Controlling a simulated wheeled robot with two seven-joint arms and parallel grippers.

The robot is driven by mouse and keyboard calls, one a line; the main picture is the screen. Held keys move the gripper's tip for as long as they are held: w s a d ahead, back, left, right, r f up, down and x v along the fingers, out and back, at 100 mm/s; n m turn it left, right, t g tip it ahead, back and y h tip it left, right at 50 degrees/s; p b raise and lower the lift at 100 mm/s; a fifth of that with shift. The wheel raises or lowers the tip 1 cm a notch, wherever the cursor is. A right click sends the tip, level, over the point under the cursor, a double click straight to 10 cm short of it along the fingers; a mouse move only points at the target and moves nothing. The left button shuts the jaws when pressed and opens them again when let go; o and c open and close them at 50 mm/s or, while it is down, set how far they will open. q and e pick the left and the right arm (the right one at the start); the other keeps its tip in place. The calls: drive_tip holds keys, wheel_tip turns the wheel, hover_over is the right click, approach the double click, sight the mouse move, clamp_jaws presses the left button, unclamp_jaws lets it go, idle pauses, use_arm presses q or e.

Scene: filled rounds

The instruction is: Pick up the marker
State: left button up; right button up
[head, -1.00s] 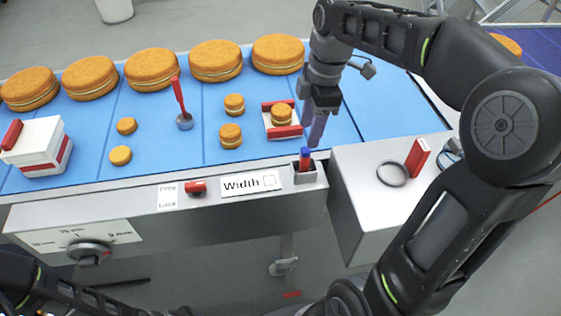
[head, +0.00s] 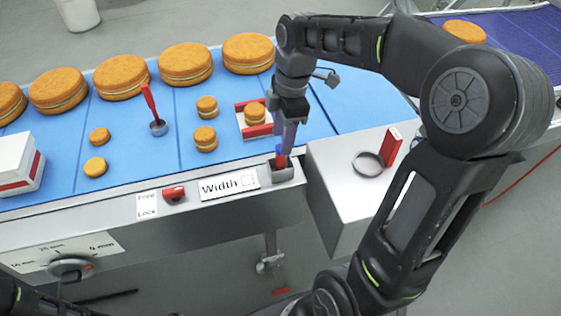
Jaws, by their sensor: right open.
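The marker (head: 281,162), red with a blue top, stands in a small grey holder (head: 284,175) at the front edge of the conveyor. My right gripper (head: 287,143) points down at the marker's upper end. Its fingers are open and overlap the marker's top in the head view, hiding part of it. I cannot tell whether they touch it. My left gripper is out of view; only part of that arm shows at the bottom left.
The blue conveyor (head: 330,110) carries several large and small round filled cakes. A red-handled tool (head: 150,104) stands among them, and a red-edged holder (head: 252,130) bears one cake. A grey box top (head: 340,180) to the right bears a ring (head: 368,164) and a red block (head: 391,147).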

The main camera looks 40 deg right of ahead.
sight(280, 160)
drive_tip(key=f, duration=0.3)
drive_tip(key=f+p, duration=0.1)
drive_tip(key=shift+w+a+f, duration=0.1)
drive_tip(key=shift+a+f, duration=0.1)
drive_tip(key=shift+a, duration=0.05)
drive_tip(key=shift+c, duration=0.6)
clamp_jaws()
idle(0.9)
